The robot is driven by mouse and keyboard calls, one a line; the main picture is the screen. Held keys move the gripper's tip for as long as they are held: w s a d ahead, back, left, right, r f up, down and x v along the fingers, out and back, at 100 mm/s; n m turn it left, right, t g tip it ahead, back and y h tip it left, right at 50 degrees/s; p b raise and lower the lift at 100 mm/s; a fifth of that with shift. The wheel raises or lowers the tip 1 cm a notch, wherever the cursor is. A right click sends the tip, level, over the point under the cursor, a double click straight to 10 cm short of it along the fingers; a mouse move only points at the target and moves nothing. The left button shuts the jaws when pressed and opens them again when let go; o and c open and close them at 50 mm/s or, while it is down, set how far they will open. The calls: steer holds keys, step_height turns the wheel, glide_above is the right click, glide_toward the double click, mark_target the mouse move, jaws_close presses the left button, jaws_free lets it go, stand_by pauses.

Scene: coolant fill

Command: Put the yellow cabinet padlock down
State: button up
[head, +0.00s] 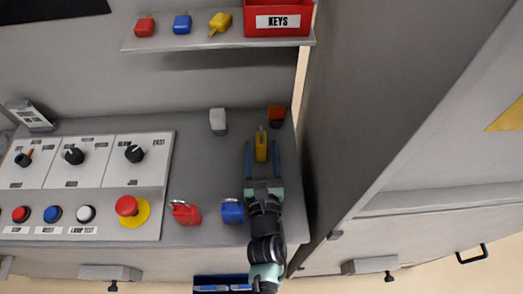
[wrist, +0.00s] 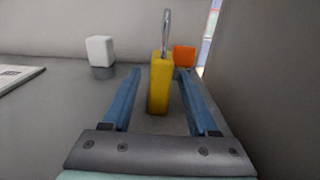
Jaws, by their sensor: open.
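The yellow padlock (head: 261,146) stands upright on the grey bench top, its shackle up, toward the right end of the bench. It also shows in the wrist view (wrist: 160,84), between the two blue fingers. My gripper (head: 262,148) is open around it, with a gap visible on each side of the padlock in the wrist view (wrist: 158,90). The fingers do not appear to touch it.
A red padlock (head: 186,213) and a blue padlock (head: 231,211) stand near the front edge. Behind are a white-topped block (head: 218,121) and an orange-topped block (head: 276,116). A tall grey panel (head: 345,110) rises close on the right. A switch panel (head: 90,180) fills the left.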

steer(key=shift+r, duration=0.15)
steer(key=shift+s, duration=0.15)
steer(key=s+b, duration=0.1)
steer(key=s, duration=0.9)
steer(key=shift+s, duration=0.85)
